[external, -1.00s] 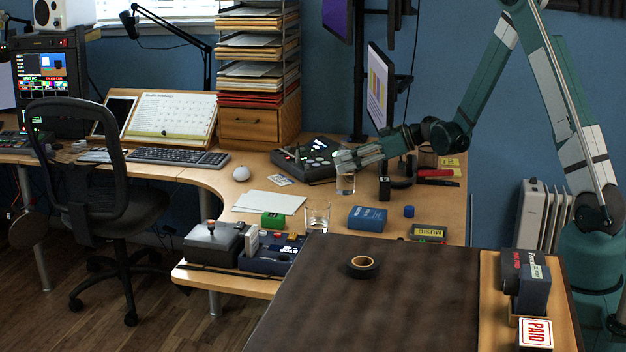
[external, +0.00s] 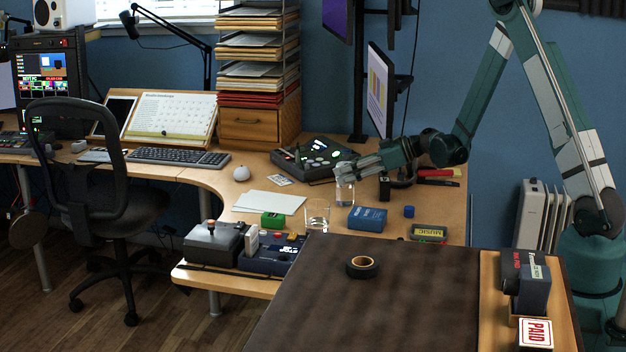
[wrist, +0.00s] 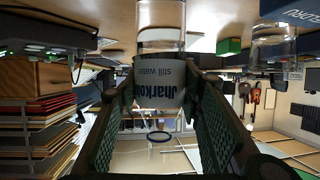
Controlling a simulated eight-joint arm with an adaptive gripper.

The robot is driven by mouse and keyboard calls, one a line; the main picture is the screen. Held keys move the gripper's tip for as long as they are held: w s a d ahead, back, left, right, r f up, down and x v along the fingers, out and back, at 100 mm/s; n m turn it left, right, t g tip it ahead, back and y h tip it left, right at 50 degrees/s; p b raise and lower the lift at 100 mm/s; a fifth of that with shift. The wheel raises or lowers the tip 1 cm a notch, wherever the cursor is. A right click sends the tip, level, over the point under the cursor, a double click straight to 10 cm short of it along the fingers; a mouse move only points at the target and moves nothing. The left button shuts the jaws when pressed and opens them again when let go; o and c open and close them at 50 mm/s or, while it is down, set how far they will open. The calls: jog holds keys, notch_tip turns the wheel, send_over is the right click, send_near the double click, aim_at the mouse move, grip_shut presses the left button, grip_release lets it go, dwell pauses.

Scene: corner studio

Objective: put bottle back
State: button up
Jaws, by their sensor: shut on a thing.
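The bottle (external: 345,194) is clear with a white label reading "still water", and it looks upright over the right part of the desk. My gripper (external: 341,169) is shut on it near its upper part. In the wrist view, which is upside down, the bottle (wrist: 160,72) sits between the two green finger pads of my gripper (wrist: 158,88). Its clear lower end points to the desk surface. I cannot tell whether its base touches the desk.
A drinking glass (external: 317,215) and a blue box (external: 367,218) stand in front of the bottle. A control panel (external: 313,158) lies behind left. A small blue cap-like object (external: 409,211) and black tape roll (external: 361,266) are nearby. Desk around the white papers (external: 269,202) is partly clear.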

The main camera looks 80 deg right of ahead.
jog(key=shift+f, duration=0.1)
jog(key=o, duration=1)
jog(key=shift+r, duration=0.2)
jog(key=p+v, duration=0.2)
jog(key=v, duration=1)
jog(key=shift+s+f, duration=0.1)
jog(key=shift+f, duration=0.05)
jog(key=shift+a, duration=0.15)
